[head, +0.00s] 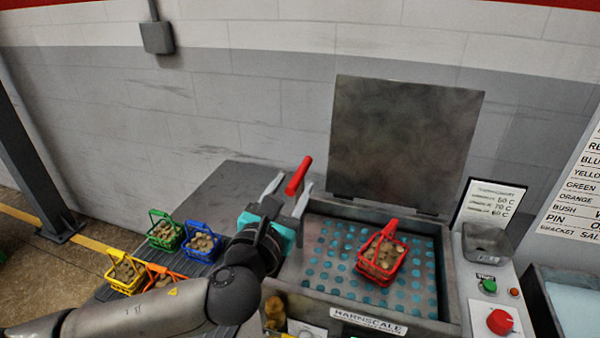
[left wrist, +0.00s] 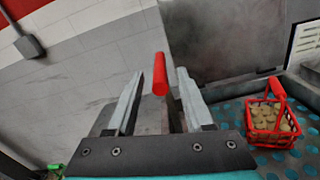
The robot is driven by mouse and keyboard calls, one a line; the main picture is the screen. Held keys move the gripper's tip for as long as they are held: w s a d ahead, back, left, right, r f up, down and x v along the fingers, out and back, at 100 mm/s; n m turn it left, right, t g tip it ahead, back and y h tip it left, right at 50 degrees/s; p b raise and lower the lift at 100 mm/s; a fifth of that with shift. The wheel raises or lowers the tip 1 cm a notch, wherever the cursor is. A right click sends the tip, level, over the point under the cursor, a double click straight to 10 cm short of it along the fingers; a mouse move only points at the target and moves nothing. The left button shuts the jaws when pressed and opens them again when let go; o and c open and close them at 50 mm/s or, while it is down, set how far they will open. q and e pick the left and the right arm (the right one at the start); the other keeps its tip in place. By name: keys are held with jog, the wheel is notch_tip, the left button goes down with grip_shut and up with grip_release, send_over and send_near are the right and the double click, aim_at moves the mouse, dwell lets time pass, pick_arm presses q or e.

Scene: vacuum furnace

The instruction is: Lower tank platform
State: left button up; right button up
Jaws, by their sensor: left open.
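The red lever handle (head: 298,176) rises at the left side of the tank (head: 291,300). My left gripper (head: 287,192) is open beside it. In the left wrist view the red handle (left wrist: 160,75) shows between the two spread fingers (left wrist: 158,98); I cannot tell whether either finger touches it. The tank platform (head: 325,255) is a perforated plate with teal showing through its holes. A red basket (head: 382,258) of brown pieces stands on the platform, and it also shows in the left wrist view (left wrist: 270,118). My right gripper is not in view.
The tank's lid (head: 400,140) stands open at the back. Green (head: 163,232), blue (head: 203,242), yellow (head: 124,272) and orange (head: 160,278) baskets stand left of my arm. A panel with a green button (head: 489,286) and red knob (head: 500,321) is at the right.

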aim_at(300, 170)
pick_arm(q)
jog(key=shift+x, duration=2.35)
grip_shut()
